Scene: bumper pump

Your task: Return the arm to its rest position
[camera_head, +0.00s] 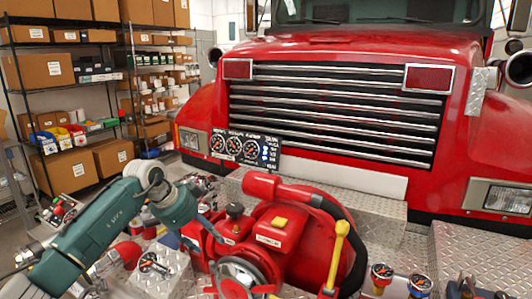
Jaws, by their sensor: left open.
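My left arm, in dark green, reaches in from the left of the head view. Its gripper (205,242) is open and points down and to the right, in front of the left side of the red bumper pump (300,240). I see nothing held between its fingers. I cannot tell whether a fingertip touches the pump. The pump has a yellow-topped red box, a black knob, a round metal part in front and a yellow-handled lever (338,250). My right gripper is not in view.
A red fire truck (330,50) with a chrome grille fills the back. A gauge panel (243,147) stands behind the pump. Shelves (75,45) with boxes are at the left. Two small gauges (400,275) sit at lower right, next to the diamond-plate bumper (480,255).

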